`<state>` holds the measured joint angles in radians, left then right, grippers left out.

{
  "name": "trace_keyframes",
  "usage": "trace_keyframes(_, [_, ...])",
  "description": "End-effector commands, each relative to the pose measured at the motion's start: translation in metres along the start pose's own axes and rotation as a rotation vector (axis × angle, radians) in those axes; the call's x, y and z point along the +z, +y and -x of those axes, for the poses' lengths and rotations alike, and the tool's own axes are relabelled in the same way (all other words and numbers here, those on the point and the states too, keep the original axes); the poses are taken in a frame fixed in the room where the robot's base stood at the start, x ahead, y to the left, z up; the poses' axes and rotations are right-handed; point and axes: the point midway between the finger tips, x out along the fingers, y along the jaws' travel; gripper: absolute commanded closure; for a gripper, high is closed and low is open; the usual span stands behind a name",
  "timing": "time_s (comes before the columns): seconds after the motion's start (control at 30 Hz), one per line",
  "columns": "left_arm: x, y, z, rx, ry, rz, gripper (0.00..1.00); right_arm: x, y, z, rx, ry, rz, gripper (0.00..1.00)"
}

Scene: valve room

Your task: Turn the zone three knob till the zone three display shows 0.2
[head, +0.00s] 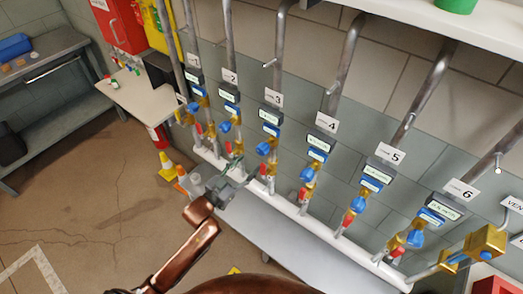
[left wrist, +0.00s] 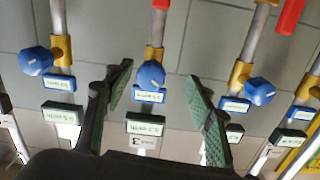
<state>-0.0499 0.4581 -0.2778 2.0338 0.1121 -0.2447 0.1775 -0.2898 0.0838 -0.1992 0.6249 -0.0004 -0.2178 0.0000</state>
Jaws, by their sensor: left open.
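The zone three knob (head: 263,149) is blue, on a brass valve under the sign marked 3. The zone three display (head: 271,115) is a small dark box with a pale screen, too small to read. My left gripper (head: 236,164) is to the left of and below this knob. In the left wrist view, which looks upside down, the open left gripper (left wrist: 160,95) has one finger on each side of the middle knob (left wrist: 151,74), seemingly zone three. Gaps show between the fingers and that knob. Its display (left wrist: 145,124) is unreadable there. My right gripper is not in view.
Neighbouring knobs for zone two (head: 225,126) and zone four (head: 307,174) stand close on either side. Red handles sit below the knobs. A pale pipe (head: 285,205) runs along the bottom. Open floor (head: 100,190) lies to the left, with a yellow cone (head: 167,168).

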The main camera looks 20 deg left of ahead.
Motion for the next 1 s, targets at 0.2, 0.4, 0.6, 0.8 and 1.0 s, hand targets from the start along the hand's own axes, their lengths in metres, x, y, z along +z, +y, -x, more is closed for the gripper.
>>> trace_keyframes(0.2, [-0.027, 0.007, -0.012, 0.018, 0.042, -0.004, 0.5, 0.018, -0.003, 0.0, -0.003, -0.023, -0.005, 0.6])
trace_keyframes(0.4, [-0.027, 0.007, -0.043, 0.017, 0.042, -0.004, 0.5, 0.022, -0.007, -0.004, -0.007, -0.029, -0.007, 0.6])
trace_keyframes(0.6, [-0.027, 0.008, -0.069, 0.017, 0.039, -0.004, 0.5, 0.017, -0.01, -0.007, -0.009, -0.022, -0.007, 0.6])
trace_keyframes(0.8, [-0.028, 0.008, -0.077, 0.017, 0.038, -0.004, 0.5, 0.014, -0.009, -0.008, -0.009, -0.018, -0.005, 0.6])
trace_keyframes(1.0, [-0.028, 0.008, -0.077, 0.017, 0.038, -0.004, 0.5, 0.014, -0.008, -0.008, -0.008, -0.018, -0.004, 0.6])
